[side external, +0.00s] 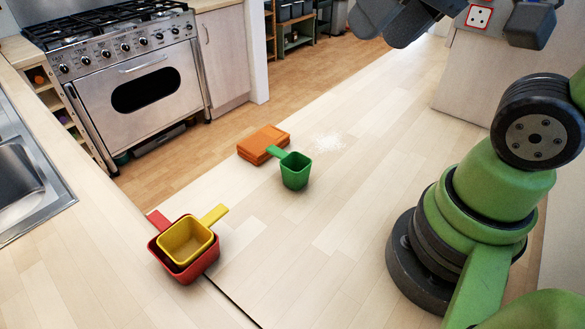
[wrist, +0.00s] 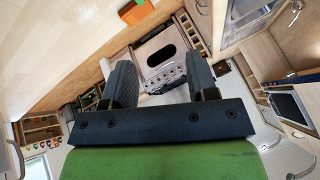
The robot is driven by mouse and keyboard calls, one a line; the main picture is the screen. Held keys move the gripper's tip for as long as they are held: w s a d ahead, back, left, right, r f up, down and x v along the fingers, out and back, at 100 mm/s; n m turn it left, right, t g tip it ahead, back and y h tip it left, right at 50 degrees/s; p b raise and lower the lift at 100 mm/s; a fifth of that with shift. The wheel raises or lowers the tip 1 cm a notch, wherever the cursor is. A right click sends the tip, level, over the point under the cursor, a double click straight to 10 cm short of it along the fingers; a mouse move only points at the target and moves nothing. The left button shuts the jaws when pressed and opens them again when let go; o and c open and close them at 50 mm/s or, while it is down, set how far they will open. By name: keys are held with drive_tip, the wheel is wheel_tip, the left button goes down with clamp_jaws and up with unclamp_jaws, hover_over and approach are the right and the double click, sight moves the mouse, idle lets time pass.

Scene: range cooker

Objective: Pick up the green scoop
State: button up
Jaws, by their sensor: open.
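The green scoop (side external: 295,174) stands upright on the pale wooden worktop near the middle of the side external view. Its handle points up and left, reaching the edge of an orange block (side external: 262,144). I cannot tell if the handle rests on the block. My gripper (wrist: 162,65) is open and empty in the wrist view, with its two dark fingers apart. In the side external view it is partly cut off at the top right, high above and well away from the scoop. I cannot make out the green scoop in the wrist view.
A yellow scoop (side external: 187,243) sits nested inside a red scoop (side external: 180,270) at the lower left, by a worktop seam. A steel range cooker (side external: 140,80) and a sink (side external: 25,190) stand left. The worktop right of the scoop is clear.

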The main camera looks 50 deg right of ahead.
drive_tip(key=w+f+n+g, duration=0.1)
drive_tip(key=w+f+g, duration=0.15)
drive_tip(key=w, duration=0.55)
drive_tip(key=n+g+h, duration=0.2)
drive_tip(key=g, duration=0.2)
hover_over(276, 151)
wheel_tip(276, 151, down, 15)
drive_tip(key=f, duration=0.7)
drive_tip(key=shift+s+d, duration=0.2)
drive_tip(key=shift+d, duration=0.05)
drive_tip(key=f, duration=0.5)
drive_tip(key=shift+w+a+f, duration=0.2)
drive_tip(key=shift+w+f, duration=0.05)
drive_tip(key=shift+f, duration=0.15)
clamp_jaws()
